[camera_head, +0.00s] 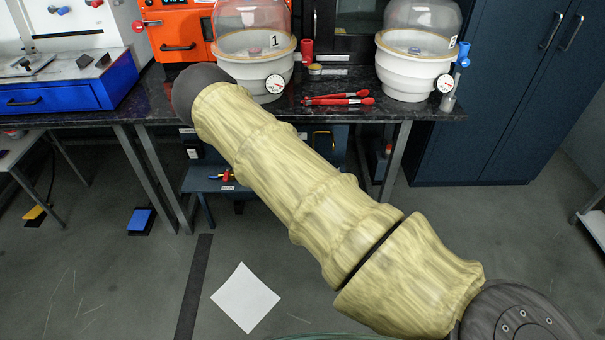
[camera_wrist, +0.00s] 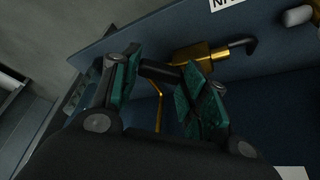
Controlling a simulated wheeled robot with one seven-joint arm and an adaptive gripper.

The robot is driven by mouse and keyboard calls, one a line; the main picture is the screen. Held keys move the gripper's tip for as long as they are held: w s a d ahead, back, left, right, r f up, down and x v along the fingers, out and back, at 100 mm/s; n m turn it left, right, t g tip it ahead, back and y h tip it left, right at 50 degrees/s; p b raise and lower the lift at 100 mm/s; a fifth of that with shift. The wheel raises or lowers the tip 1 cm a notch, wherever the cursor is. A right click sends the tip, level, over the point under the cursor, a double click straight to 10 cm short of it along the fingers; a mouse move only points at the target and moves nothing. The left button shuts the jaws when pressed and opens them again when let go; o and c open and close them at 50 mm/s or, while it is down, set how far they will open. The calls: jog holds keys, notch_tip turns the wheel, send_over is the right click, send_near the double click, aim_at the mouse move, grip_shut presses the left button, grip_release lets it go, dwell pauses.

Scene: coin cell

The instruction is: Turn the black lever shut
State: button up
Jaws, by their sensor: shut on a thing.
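In the wrist view, a black lever (camera_wrist: 157,71) lies between the two green-padded fingers of my gripper (camera_wrist: 162,76), which is shut on it. The lever's ends are partly covered by the fingers. A brass valve body (camera_wrist: 192,57) sits just beyond the right finger, with a dark bent pipe (camera_wrist: 240,46) leaving it to the right. A thin brass-coloured tube (camera_wrist: 158,108) runs down between the fingers. In the head view my arm reaches towards the bench, and my gripper and the lever are hidden.
In the wrist view, a dark blue panel (camera_wrist: 272,100) lies behind the valve, and a pale rounded end (camera_wrist: 297,16) shows at top right. A blue lower shelf (camera_head: 213,184) is beneath.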

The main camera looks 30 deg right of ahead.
jog(key=m+b, duration=0.1)
jog(key=a+m+g+b, duration=0.1)
jog(key=m, duration=0.1)
jog(key=a+m+b, duration=0.1)
jog(key=b, duration=0.1)
jog(key=shift+w+f+g, duration=0.15)
jog(key=shift+w+g, duration=0.1)
jog(key=shift+g, duration=0.05)
jog(key=shift+w+a+m+g+b, duration=0.1)
jog(key=shift+a+m+g+b, duration=0.1)
jog(key=shift+m+b, duration=0.35)
jog(key=shift+w+a+m+g+b, duration=0.1)
jog(key=shift+m+g+b, duration=0.2)
jog(key=shift+m, duration=0.35)
jog(key=shift+r, duration=0.2)
jog(key=o, duration=1)
jog(key=shift+s+d, duration=0.1)
jog(key=s+v, duration=0.1)
jog(key=v, duration=0.6)
jog(key=shift+w+r, duration=0.2)
jog(key=shift+w, duration=0.35)
